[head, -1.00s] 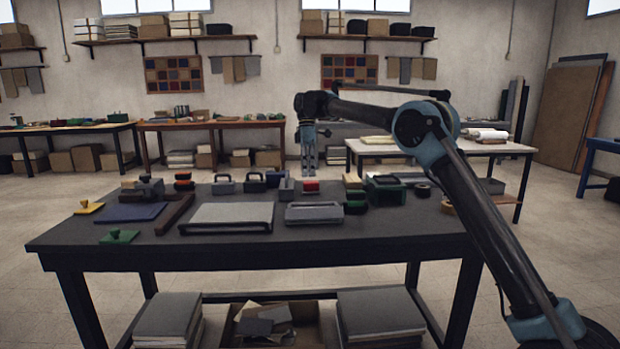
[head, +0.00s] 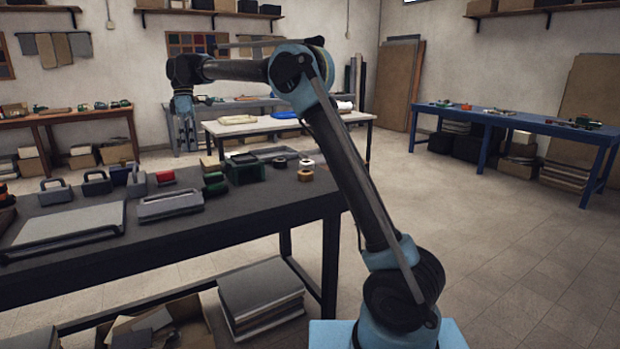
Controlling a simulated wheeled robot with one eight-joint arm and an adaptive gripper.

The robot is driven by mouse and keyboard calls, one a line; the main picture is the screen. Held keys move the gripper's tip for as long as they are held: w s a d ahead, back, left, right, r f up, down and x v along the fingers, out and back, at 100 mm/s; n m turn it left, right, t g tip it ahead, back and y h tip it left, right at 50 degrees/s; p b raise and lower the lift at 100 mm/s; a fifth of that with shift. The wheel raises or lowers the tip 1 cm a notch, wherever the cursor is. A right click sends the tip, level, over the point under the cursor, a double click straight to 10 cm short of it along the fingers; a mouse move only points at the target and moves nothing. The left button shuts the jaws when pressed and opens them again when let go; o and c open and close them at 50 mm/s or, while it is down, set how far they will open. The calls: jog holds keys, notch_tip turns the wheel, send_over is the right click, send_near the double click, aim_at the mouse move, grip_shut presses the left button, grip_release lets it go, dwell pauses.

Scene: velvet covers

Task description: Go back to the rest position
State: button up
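My gripper (head: 184,122) hangs from the end of my blue and black arm, upper left of centre in the head view. It points down beyond the far side of the dark table (head: 290,213). It is small and dark here, so I cannot tell whether its fingers are apart. I see no object hanging below it. The table carries a grey board (head: 75,225), a grey flat box (head: 170,204), a green box (head: 246,171), a red block (head: 165,177) and several grey handled tools.
A white table (head: 290,125) stands behind the dark one. A blue table (head: 510,118) stands at the right wall, with boxes beneath. Open floor (head: 480,235) lies to the right. Grey stacked sheets (head: 262,290) sit on the dark table's lower shelf.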

jog(key=w+d+r+m+t+y, duration=0.1)
jog(key=d+r+m, duration=0.15)
jog(key=d, duration=0.85)
jog(key=d+r+m, duration=0.1)
jog(key=d+m, duration=0.2)
jog(key=d, duration=0.7)
jog(key=s+d+f+m+t, duration=0.1)
jog(key=s+d+m, duration=0.15)
jog(key=d, duration=0.65)
jog(key=s+d+f+m, duration=0.2)
jog(key=s+d, duration=0.2)
jog(key=d, duration=0.6)
jog(key=s+d+f+m+t, duration=0.2)
jog(key=s+d+f+m, duration=0.4)
jog(key=s+d+f, duration=0.45)
jog(key=s+d+f+m+t, duration=0.1)
jog(key=s+d+f+m, duration=0.4)
jog(key=s+d+f, duration=0.5)
notch_tip(320, 180, down, 4)
jog(key=shift+s+d+f, duration=0.1)
jog(key=shift+s+d, duration=0.2)
jog(key=shift+s, duration=0.95)
